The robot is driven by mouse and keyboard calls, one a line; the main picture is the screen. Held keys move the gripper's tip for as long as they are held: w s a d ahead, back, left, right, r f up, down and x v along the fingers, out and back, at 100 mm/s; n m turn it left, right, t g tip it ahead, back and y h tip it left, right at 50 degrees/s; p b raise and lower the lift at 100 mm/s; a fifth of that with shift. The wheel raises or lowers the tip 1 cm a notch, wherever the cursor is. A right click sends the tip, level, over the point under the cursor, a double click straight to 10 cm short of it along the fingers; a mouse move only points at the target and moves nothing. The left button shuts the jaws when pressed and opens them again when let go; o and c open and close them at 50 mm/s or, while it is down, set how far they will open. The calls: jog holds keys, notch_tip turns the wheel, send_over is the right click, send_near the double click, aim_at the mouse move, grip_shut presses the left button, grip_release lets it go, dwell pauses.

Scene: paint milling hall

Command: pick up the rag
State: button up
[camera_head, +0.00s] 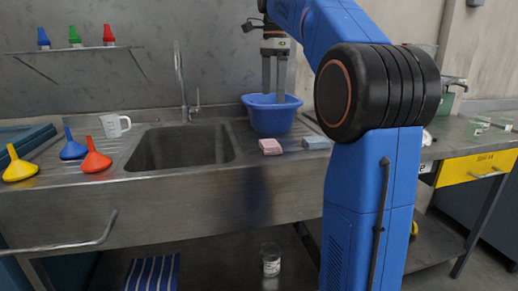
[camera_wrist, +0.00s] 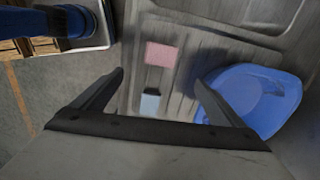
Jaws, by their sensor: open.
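A small pink folded piece (camera_head: 270,146) lies on the steel drainboard right of the sink; it looks like cloth, and it also shows in the wrist view (camera_wrist: 161,55). A pale blue flat piece (camera_head: 317,142) lies to its right and shows in the wrist view (camera_wrist: 150,103). A blue and white striped cloth (camera_head: 152,273) hangs or lies low under the counter. I cannot tell for sure which is the rag. My gripper (camera_head: 273,92) is open, empty and pointing down, seen by the blue basin; in the wrist view its fingers (camera_wrist: 160,80) are spread, with both small pieces beyond.
A blue basin (camera_head: 272,116) stands behind the pink piece. The sink bowl (camera_head: 180,148) is to the left, with a tall tap (camera_head: 184,90). A yellow drawer (camera_head: 478,166) is at the right.

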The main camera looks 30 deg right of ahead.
jog(key=w, duration=0.1)
send_over(270, 143)
jog(key=shift+m, duration=0.4)
notch_tip(270, 143, down, 11)
jog(key=shift+w+d+f, duration=0.1)
jog(key=shift+w+f, duration=0.05)
jog(key=shift+f, duration=2.75)
jog(key=shift+c, duration=0.3)
jog(key=c, duration=1.1)
jog(key=shift+r, duration=0.15)
jog(key=shift+c, duration=0.4)
notch_tip(270, 143, up, 10)
